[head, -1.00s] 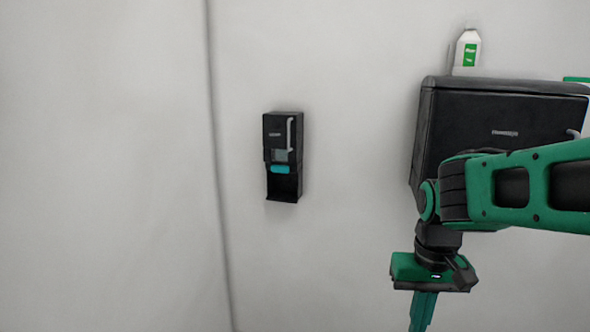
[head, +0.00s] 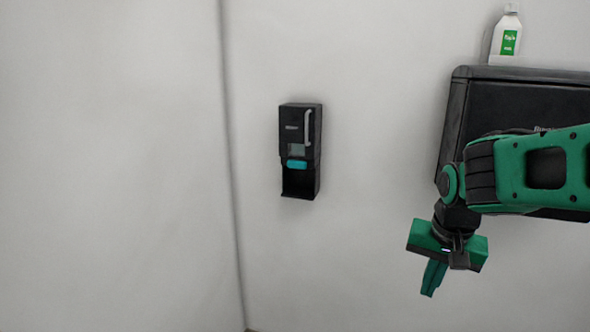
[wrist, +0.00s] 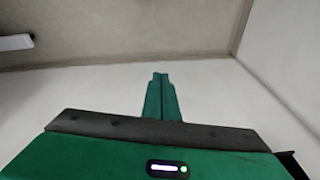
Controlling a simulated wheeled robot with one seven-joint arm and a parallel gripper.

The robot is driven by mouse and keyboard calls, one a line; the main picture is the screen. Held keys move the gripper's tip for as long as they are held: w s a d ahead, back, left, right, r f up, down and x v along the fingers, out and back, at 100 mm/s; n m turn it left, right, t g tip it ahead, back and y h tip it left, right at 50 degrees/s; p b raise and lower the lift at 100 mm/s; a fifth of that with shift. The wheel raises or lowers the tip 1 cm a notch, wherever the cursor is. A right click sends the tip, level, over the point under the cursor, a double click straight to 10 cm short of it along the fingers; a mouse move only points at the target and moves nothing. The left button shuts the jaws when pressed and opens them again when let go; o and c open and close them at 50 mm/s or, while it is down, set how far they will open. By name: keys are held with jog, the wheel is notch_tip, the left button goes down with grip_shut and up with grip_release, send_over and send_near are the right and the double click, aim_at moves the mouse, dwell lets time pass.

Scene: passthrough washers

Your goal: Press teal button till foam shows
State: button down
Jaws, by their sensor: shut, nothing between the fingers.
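A black soap dispenser (head: 300,130) hangs on the pale wall, left of my arm in the head view. Its teal button (head: 297,164) sits below a small grey window, above an open black tray (head: 300,194). No foam shows there. My gripper (head: 429,292) is to the right of the dispenser and lower, well apart from it, pointing down. Its green fingers (wrist: 161,78) are together and empty in the wrist view. The dispenser is not in the wrist view.
A large black wall unit (head: 520,100) is behind my arm at right. A wall corner (head: 230,150) runs left of the dispenser. The wall between dispenser and gripper is clear.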

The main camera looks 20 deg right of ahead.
aim_at(295, 167)
jog(key=w+a+r+m+t, duration=0.3)
jog(key=w+a, duration=0.1)
jog(key=w, duration=0.5)
jog(key=w+a+r+m+t, duration=0.2)
jog(key=w+a, duration=0.2)
jog(key=w, duration=0.5)
jog(key=w+a+r+m+t, duration=0.3)
jog(key=w, duration=0.6)
jog(key=w+a+r+m+t+y, duration=0.2)
jog(key=w+a+r+m, duration=0.1)
jog(key=w+a, duration=0.5)
jog(key=shift+a+r+t, duration=0.4)
jog(key=shift+a+r, duration=0.3)
jog(key=shift+a, duration=0.55)
jog(key=shift+d, duration=0.1)
jog(key=w+d, duration=0.5)
jog(key=w, duration=0.2)
jog(key=shift+w+d, duration=0.15)
jog(key=shift+w+d+r, duration=0.1)
jog(key=shift+w+d, duration=0.05)
